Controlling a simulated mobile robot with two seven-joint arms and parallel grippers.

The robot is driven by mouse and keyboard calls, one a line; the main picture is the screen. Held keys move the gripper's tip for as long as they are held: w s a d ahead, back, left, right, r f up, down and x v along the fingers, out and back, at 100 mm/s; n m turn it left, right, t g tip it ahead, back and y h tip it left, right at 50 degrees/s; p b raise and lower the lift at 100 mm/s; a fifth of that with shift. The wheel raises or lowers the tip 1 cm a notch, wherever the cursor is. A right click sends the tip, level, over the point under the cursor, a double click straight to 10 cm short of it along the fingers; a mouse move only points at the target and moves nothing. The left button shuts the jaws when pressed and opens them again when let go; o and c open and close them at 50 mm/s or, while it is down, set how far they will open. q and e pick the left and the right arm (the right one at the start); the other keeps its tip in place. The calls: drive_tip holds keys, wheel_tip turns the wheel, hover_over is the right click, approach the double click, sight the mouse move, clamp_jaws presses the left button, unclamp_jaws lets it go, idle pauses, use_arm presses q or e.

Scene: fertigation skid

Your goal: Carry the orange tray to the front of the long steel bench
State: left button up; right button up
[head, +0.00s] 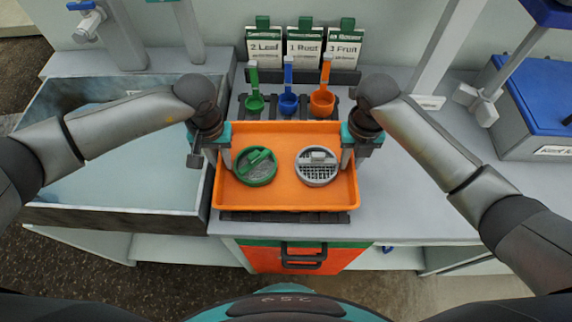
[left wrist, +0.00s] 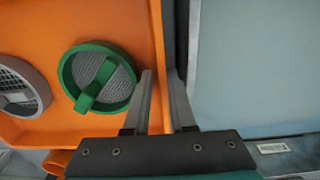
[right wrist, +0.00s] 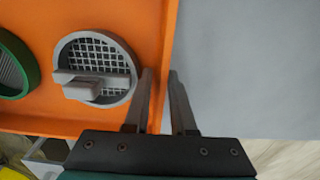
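The orange tray (head: 286,193) lies level at the middle of the grey bench, its front side close to the bench's front edge. Inside it are a green round sieve (head: 255,167) and a grey round sieve (head: 317,166). My left gripper (head: 226,160) is at the tray's left wall, with one finger inside and one outside. In the left wrist view, its fingers stand apart with a gap beside the rim (left wrist: 158,40). My right gripper (head: 347,157) straddles the right wall likewise, fingers apart around the rim (right wrist: 168,40). The tray's underside is hidden.
Behind the tray stand green (head: 255,103), blue (head: 288,102) and orange scoops (head: 322,100), with labelled packets (head: 304,47) further back. A sink basin (head: 110,200) is left. A blue-lidded box (head: 535,100) stands right. Black slatted strips (head: 285,216) show under the tray's front.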

use_arm(q)
drive_tip(key=shift+c, duration=0.2)
use_arm(e)
drive_tip(key=shift+c, duration=0.2)
use_arm(q)
clamp_jaws()
use_arm(e)
clamp_jaws()
idle(0.7)
